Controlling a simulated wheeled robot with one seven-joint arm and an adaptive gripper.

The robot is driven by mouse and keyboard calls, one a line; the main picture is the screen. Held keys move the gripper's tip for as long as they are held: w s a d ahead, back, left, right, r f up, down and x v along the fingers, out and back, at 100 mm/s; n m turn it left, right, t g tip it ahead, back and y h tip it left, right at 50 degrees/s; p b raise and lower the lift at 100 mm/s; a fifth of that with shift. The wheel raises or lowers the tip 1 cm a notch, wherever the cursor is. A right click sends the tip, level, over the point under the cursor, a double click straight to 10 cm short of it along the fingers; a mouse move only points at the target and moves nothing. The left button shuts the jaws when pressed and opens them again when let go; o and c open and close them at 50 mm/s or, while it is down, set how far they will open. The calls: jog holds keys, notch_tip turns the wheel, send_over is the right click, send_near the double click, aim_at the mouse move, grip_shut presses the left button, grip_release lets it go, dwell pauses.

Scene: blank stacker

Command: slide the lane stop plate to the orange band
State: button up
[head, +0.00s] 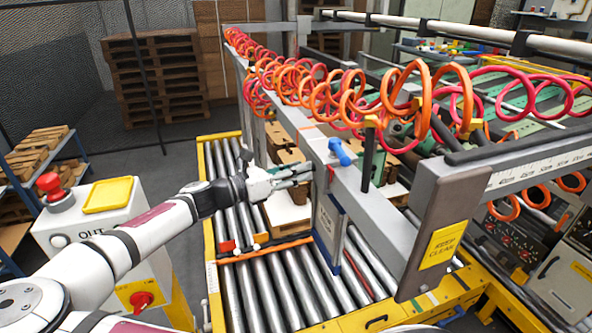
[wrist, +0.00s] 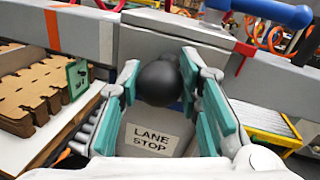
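The lane stop plate (wrist: 152,140), grey with a "LANE STOP" label, hangs below the grey beam. It also shows in the head view (head: 330,222), over the rollers. Its black ball knob (wrist: 158,84) sits between the teal-padded fingers of my gripper (wrist: 160,80). The fingers are apart, one on each side of the knob; narrow gaps seem to show, but contact is hard to judge. In the head view my gripper (head: 298,174) reaches the beam from the left and hides the knob. The orange band (wrist: 52,30) is on the beam, left of the plate in the wrist view.
A red mark (wrist: 247,47) is on the beam right of the plate. Brown cut blanks (wrist: 45,88) lie on a white board at left. A blue handle (head: 341,152) stands on the beam. Orange and red hoses (head: 350,100) coil above. Bare rollers (head: 285,287) lie in front.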

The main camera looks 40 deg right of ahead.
grip_shut()
jog(key=shift+w, duration=0.1)
jog(key=w+d+b, duration=0.3)
jog(key=w+b, duration=0.3)
jog(key=w, duration=0.5)
jog(key=w+d+b, duration=0.3)
jog(key=w+b, duration=0.3)
jog(key=w, duration=0.6)
jog(key=shift+d, duration=0.35)
jog(key=shift+r, duration=0.15)
jog(key=o, duration=1.1)
grip_release()
jog(key=shift+o, duration=0.2)
